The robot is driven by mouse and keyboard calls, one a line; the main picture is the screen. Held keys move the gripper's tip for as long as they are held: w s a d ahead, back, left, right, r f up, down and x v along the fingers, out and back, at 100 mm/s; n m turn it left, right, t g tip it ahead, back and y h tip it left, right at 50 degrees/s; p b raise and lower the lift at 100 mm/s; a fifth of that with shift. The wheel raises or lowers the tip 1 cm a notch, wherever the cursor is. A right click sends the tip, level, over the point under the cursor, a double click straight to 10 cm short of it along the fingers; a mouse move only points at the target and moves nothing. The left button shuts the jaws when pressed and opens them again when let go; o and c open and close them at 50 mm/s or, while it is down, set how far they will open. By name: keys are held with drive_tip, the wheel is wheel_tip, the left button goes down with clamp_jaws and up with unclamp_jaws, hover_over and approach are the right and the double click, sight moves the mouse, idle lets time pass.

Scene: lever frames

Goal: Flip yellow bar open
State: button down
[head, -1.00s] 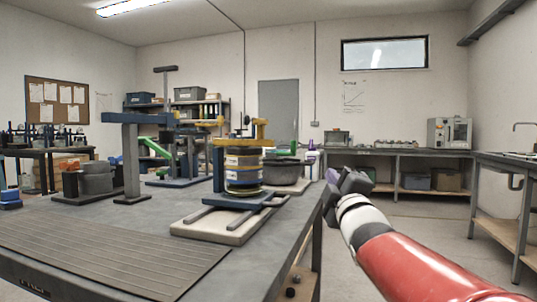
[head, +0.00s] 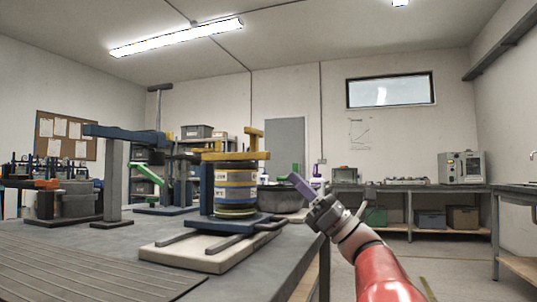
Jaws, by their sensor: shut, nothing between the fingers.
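The yellow bar (head: 232,156) lies level across the top of a blue frame (head: 207,188), over a round drum (head: 236,186) with yellow, blue and pale bands. A yellow upright (head: 255,138) rises at the bar's right end. The frame and drum stand on a pale base board (head: 195,257) with dark rails, near the table's right edge. My gripper (head: 311,202) is shut and empty, to the right of the drum and lower than the bar in the picture. It is apart from the bar. Its tip has a purple part.
A tall dark stand (head: 114,180) with an overhanging arm is to the left. A dark grey bowl (head: 284,198) and a green lever (head: 148,173) are behind. Ribbed matting (head: 75,262) covers the near left tabletop. Open floor is on the right.

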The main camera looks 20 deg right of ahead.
drive_tip(key=p+x, duration=0.2)
drive_tip(key=x, duration=0.8)
drive_tip(key=shift+r+p, duration=0.15)
drive_tip(key=shift+p, duration=0.15)
